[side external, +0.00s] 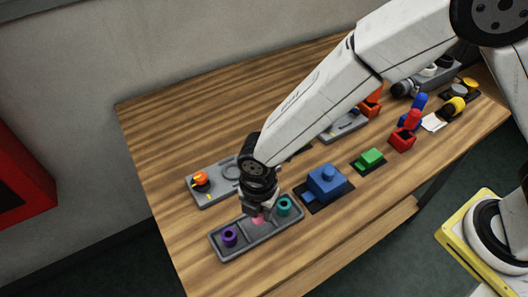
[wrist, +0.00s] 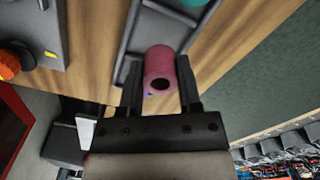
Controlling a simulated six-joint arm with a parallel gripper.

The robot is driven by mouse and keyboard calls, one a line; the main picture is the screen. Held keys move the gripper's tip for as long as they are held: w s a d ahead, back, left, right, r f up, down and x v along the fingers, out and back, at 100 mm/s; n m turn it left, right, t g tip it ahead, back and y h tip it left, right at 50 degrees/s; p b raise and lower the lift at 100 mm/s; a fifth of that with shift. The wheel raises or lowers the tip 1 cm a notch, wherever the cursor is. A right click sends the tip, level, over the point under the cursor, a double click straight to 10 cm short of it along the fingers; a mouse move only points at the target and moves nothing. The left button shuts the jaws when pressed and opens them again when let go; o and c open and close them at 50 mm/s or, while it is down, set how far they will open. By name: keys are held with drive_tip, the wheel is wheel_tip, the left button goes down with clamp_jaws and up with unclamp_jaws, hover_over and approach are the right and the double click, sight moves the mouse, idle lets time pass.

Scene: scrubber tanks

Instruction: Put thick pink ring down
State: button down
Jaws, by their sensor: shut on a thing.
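The thick pink ring (wrist: 160,66) is a short tube with a dark hole, held between the two fingers of my gripper (wrist: 160,92) in the wrist view. In the side view my gripper (side external: 258,212) points down over the middle of a long grey tray (side external: 268,235). Only a bit of the pink ring (side external: 258,220) shows below the fingers there. A purple ring (side external: 230,237) stands in the tray's left end and a teal ring (side external: 284,206) in its right end. I cannot tell whether the pink ring touches the tray.
Right of the tray are a blue block (side external: 327,182) on a dark pad, a green block (side external: 370,158) and a red block (side external: 402,140). Behind it lies another grey plate (side external: 212,192) with an orange knob (side external: 200,179). The table's left and back area is bare.

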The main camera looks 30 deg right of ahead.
drive_tip(key=shift+w+a+f, duration=0.1)
drive_tip(key=shift+w+f, duration=0.1)
drive_tip(key=shift+f, duration=1.5)
drive_tip(key=shift+f, duration=0.15)
drive_tip(key=shift+c, duration=1.4)
unclamp_jaws()
drive_tip(key=shift+r, duration=6.15)
